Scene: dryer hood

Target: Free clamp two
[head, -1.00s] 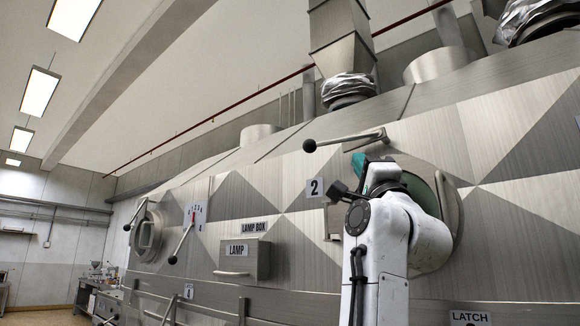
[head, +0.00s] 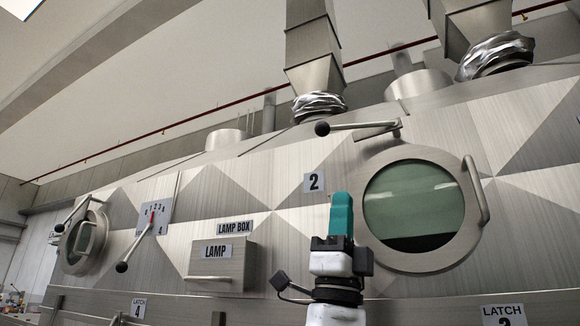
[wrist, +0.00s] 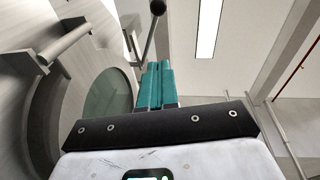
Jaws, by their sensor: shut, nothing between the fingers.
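Clamp two is a metal lever (head: 362,126) with a black ball knob (head: 322,128) at its left end. It lies nearly level above the upper left of the round window (head: 412,210), beside the "2" plate (head: 314,182). Its bracket end is at the window's top left. My gripper (head: 342,196) has teal fingers, pointing up, shut and empty. In the head view it shows below the lever and right of the plate, apart from the knob. In the wrist view the ball knob (wrist: 157,7) shows beyond the fingertips (wrist: 156,66).
A bar handle (head: 476,190) stands out from the window's right side. A lamp box (head: 222,265) sticks out at lower left. A dial lever (head: 135,245) and a smaller round port (head: 82,240) are farther left. A "LATCH" label (head: 503,312) is at bottom right.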

